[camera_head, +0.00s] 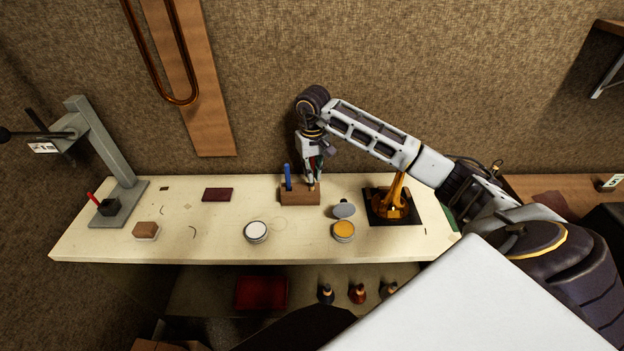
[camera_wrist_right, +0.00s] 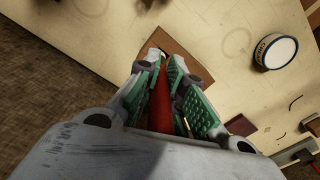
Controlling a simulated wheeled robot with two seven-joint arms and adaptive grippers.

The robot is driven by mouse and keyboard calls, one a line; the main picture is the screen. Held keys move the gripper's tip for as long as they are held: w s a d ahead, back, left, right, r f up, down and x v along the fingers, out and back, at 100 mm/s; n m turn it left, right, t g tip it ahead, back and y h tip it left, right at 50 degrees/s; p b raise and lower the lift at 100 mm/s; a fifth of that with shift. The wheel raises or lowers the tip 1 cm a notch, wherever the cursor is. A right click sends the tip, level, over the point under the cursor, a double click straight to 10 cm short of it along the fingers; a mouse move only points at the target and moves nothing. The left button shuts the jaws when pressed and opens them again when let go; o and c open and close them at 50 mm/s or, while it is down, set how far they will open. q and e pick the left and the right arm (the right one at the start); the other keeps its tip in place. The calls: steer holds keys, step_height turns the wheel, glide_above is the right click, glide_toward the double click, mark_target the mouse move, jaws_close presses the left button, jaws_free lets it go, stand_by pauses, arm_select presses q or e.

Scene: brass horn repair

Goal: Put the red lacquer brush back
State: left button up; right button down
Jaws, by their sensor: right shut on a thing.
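The red lacquer brush (camera_wrist_right: 160,105) shows in the right wrist view as a red handle between the green finger pads. My right gripper (camera_head: 312,182) is shut on it, pointing down over the right part of a wooden block (camera_head: 299,198). In the head view the fingers mostly hide the brush. The block (camera_wrist_right: 178,52) also shows beneath the fingers in the wrist view. I cannot tell whether the brush's lower end is inside the block. A blue-handled brush (camera_head: 287,176) stands upright in the block's left part. My left gripper is not in view.
An orange stand (camera_head: 392,203) on a black mat is right of the block. A grey tin (camera_head: 344,210), a yellow-topped tin (camera_head: 344,231) and a white-topped tin (camera_head: 256,232) sit in front. A grey upright stand (camera_head: 105,150) is at left. The bench's left-middle has free room.

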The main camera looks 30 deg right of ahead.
mark_target(312, 190)
steer(key=shift+f, duration=0.1)
steer(key=shift+f+p, duration=0.4)
steer(key=shift+f, duration=1.4)
steer(key=shift+f, duration=0.1)
steer(key=c, duration=1.5)
jaws_free()
